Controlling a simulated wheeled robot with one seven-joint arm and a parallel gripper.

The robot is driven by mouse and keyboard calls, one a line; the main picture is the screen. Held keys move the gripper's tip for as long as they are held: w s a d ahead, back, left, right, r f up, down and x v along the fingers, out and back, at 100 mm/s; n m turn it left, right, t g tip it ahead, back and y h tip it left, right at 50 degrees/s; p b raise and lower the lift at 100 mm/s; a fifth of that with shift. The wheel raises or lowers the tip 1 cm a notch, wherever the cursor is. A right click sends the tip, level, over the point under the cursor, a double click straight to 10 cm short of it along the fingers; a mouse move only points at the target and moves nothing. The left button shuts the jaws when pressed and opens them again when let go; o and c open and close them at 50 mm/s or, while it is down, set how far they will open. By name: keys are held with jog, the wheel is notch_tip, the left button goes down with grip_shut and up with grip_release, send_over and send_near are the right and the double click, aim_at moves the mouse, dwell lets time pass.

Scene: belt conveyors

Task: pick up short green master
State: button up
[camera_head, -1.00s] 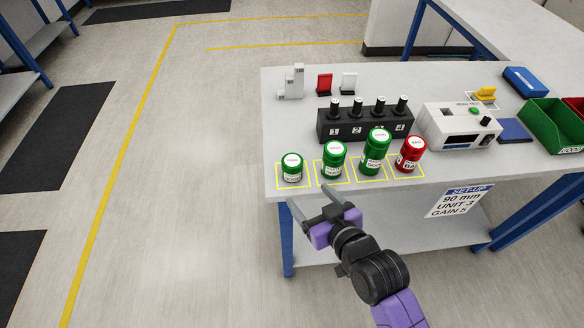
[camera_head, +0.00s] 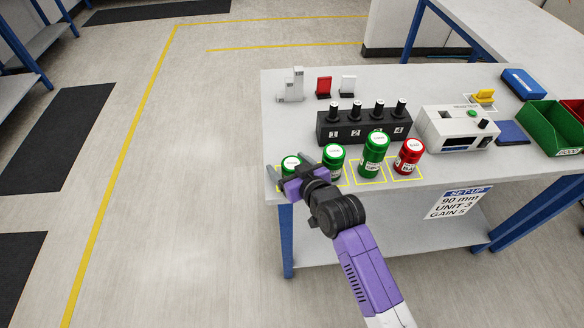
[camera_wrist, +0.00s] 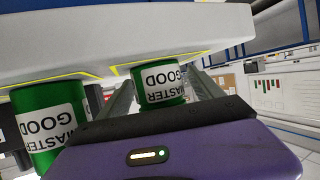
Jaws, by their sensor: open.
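The short green master (camera_head: 290,165) stands upright at the left end of the row on the table, inside a yellow square. Its lower part is hidden behind my gripper in the head view. In the wrist view, which is upside down, the short green master (camera_wrist: 161,82) shows a white "MASTER GOOD" label. My gripper (camera_head: 291,166) is open, with one finger on each side of this master. In the wrist view the master lies between the fingers (camera_wrist: 163,95); I cannot tell whether either finger touches it.
A taller green master (camera_head: 333,161), the tallest green one (camera_head: 374,155) and a red one (camera_head: 408,157) stand to the right. A black numbered block (camera_head: 364,128) stands behind. A white tester (camera_head: 457,130) and a green bin (camera_head: 551,127) are further right. The table's front edge is close.

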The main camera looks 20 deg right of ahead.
jog(key=shift+w+f, duration=0.15)
jog(key=shift+w, duration=0.2)
grip_shut()
